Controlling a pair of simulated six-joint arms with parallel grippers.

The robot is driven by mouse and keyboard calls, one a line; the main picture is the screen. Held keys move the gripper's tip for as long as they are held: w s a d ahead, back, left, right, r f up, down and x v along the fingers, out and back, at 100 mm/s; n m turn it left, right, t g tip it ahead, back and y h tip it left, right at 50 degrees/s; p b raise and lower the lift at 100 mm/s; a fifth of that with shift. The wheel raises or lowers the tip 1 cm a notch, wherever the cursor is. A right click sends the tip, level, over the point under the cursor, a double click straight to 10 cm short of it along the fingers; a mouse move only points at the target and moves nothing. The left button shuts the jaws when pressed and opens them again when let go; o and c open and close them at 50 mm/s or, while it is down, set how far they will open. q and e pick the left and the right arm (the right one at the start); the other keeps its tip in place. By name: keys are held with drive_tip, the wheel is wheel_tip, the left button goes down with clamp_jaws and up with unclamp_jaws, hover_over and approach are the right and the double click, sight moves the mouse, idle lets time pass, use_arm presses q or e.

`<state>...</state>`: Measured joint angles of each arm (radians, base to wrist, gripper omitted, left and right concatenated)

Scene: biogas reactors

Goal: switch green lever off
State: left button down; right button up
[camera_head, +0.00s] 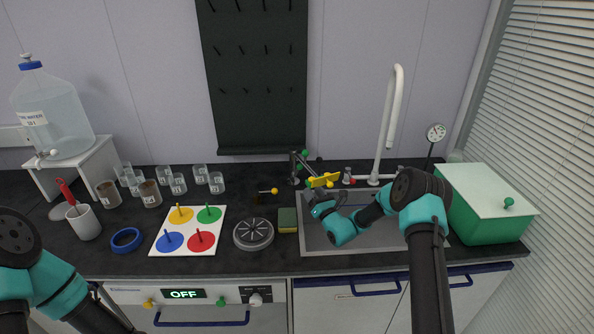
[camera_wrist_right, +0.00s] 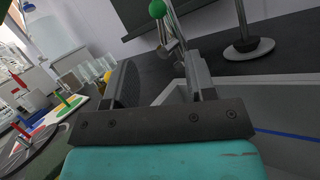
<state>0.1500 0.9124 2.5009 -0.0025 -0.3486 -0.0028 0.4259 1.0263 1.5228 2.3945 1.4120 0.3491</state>
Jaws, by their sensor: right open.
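Green ball-ended levers show on a small metal valve stand behind the sink's left end, one with its green ball (camera_head: 305,152) at the top. In the right wrist view, a green ball (camera_wrist_right: 157,8) on a metal stem stands beyond my fingers, near the top edge. My right gripper (camera_head: 325,198) is over the sink's left side, just in front of the valve stand. It also shows in the wrist view (camera_wrist_right: 160,78), with its fingers apart and nothing clearly between them. Whether it touches the lever cannot be told. Only my left arm shows at lower left; its gripper is out of view.
A yellow part (camera_head: 323,180) sits close to my right gripper. The sink (camera_head: 380,238) lies below it, with a white tap (camera_head: 391,110) behind. A sponge (camera_head: 287,220) and grey round disc (camera_head: 253,234) are left; a green box (camera_head: 490,218) is right.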

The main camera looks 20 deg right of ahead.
sight(299, 170)
drive_tip(key=x, duration=1.2)
clamp_jaws()
idle(0.3)
